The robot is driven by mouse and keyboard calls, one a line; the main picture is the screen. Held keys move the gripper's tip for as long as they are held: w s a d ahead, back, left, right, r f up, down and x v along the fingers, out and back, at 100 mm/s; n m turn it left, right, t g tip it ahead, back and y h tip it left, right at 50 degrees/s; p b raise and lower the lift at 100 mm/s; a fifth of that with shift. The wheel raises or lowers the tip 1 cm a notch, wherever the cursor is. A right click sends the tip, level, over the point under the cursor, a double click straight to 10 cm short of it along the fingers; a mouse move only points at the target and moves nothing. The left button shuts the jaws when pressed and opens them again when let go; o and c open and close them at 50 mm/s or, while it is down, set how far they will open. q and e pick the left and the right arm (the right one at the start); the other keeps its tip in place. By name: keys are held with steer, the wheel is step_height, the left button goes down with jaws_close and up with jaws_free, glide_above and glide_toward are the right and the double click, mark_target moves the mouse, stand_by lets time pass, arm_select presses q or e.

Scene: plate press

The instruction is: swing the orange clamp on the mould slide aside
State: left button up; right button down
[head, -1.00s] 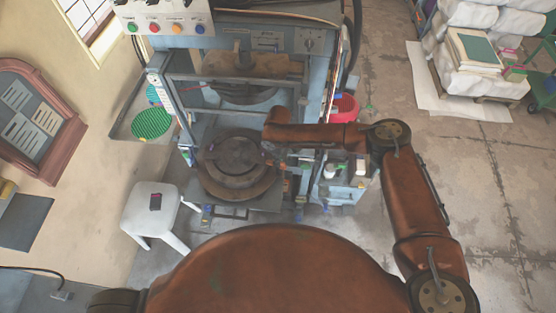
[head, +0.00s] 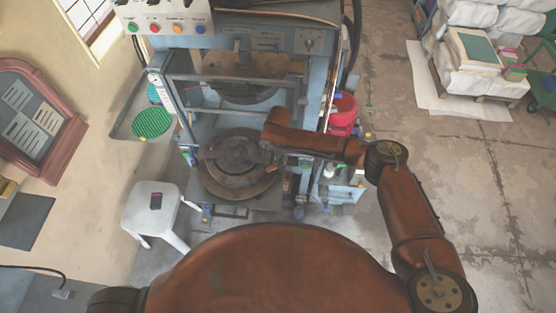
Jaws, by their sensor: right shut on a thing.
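The round dark mould (head: 236,163) sits on its slide (head: 262,200) at the front of the press. A small orange piece, which looks like the clamp (head: 287,183), shows at the right edge of the mould. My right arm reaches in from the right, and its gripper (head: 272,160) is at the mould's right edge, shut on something. The fingers are small and partly hidden by my wrist; the held thing is most likely the clamp, but the grip itself cannot be made out. My left gripper is not in view.
The blue press frame (head: 190,120) with its bars stands close behind the mould. A white stool (head: 152,208) is to the left. Open floor lies farther right.

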steer(key=n, duration=0.6)
steer(key=shift+n+b, duration=0.3)
stand_by(0.4)
steer(key=c, duration=2)
jaws_free()
step_height(320, 180, up, 12)
steer(key=shift+r, duration=0.1)
